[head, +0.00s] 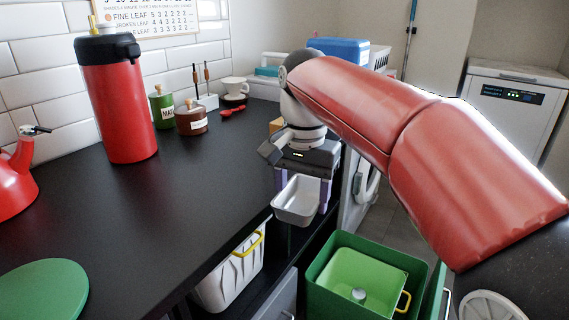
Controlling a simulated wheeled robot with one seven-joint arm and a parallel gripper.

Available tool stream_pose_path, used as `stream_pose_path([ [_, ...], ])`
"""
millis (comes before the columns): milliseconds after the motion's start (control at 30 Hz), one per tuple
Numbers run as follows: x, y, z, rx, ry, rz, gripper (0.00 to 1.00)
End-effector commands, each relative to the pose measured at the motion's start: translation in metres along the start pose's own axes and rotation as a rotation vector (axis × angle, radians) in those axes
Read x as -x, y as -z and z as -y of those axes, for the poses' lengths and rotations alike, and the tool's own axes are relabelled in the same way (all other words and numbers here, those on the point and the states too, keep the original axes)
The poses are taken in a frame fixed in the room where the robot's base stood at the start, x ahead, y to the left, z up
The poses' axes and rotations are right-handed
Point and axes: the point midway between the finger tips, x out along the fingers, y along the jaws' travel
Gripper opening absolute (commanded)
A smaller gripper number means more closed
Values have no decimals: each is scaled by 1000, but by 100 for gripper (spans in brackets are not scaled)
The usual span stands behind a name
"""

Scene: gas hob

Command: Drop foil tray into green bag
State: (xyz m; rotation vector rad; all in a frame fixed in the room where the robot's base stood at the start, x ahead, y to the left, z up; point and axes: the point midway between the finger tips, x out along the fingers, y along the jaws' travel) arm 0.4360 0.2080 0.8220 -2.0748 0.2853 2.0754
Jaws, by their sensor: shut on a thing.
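The foil tray (297,207) is a small silver rectangular pan. My gripper (303,188) is shut on it, with one purple finger at each side, and holds it in the air just past the counter's right edge. The tray is roughly upright, its open top slightly tilted toward me. The likely green bag (350,268) is a light green open container with a yellow handle, standing inside a larger dark green box below and to the right of the tray. A small round silvery thing lies in it. The tray is apart from it.
The black counter (200,200) fills the left, with a red flask (117,105), a red kettle (15,180), jars and a green disc (43,292). A white bin (228,278) with a yellow handle stands below the counter edge. Open space lies between the tray and the dark green box (330,245).

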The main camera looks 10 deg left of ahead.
Motion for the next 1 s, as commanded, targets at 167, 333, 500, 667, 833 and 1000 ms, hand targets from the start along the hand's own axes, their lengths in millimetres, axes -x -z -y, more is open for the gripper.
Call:
stream_pose_path([
  [167,-78,20,-39,44,-5,6,40],
  [333,-154,39,-73,95,-6,8,40],
  [500,-230,58,-108,147,-6,11,40],
  [667,-296,76,-139,192,-4,11,40],
  [833,-344,89,-160,228,-2,6,40],
  [1000,-378,98,-176,252,-1,5,40],
])
